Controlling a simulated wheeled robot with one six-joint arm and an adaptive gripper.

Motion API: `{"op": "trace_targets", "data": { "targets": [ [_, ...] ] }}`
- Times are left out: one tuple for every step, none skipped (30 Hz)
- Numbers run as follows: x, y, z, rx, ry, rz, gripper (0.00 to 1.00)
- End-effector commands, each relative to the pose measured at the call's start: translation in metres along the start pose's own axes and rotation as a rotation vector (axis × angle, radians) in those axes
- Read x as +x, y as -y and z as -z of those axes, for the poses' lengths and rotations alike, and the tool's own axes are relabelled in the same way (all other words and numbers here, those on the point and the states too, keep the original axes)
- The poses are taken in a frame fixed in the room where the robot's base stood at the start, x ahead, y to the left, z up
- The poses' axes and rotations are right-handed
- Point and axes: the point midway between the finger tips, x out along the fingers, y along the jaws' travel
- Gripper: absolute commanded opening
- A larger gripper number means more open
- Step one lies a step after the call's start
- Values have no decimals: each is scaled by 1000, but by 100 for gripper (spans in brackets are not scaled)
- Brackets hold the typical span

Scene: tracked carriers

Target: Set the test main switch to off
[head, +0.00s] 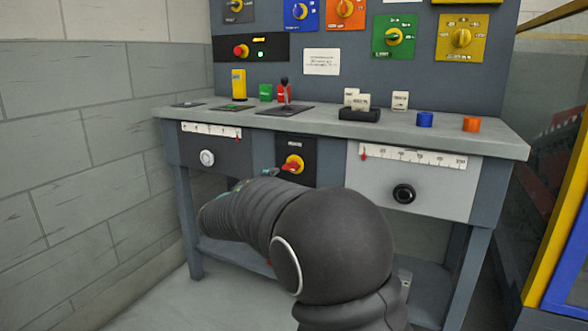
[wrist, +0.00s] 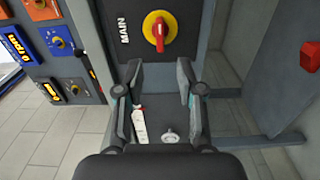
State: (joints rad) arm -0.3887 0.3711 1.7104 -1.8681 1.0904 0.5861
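The main switch, a red handle on a yellow disc (head: 293,163), sits on a dark panel under the benchtop in the head view. In the head view my arm mostly hides the gripper.
The benchtop (head: 420,138) holds a joystick (head: 284,92), small blocks, a blue cap (head: 425,119) and an orange cap (head: 471,123). A drawer front with a black knob (head: 404,194) is right of the switch; another with a white knob (head: 207,158) is left. Coloured dial panels line the back.

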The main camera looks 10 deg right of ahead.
Motion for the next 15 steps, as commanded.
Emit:
{"op": "trace_targets", "data": {
  "targets": [
    [12, 0, -1, 0, 5, 0, 38],
    [18, 0, -2, -1, 5, 0, 38],
    [25, 0, -2, -1, 4, 0, 38],
    [31, 0, -2, -1, 5, 0, 38],
    [37, 0, -2, -1, 6, 0, 38],
    [44, 0, -2, 0, 5, 0, 38],
    [50, 0, -2, 0, 5, 1, 38],
    [56, 1, -3, -1, 7, 1, 38],
    [63, 0, -3, 0, 6, 1, 38],
    [68, 0, -2, 0, 5, 1, 38],
    [73, 0, -3, 0, 6, 1, 38],
    [79, 0, -3, -1, 6, 0, 38],
    [83, 0, -3, -1, 6, 0, 38],
    [87, 0, -3, -1, 5, 0, 38],
    [91, 0, -3, -1, 5, 0, 38]
  ]
}}
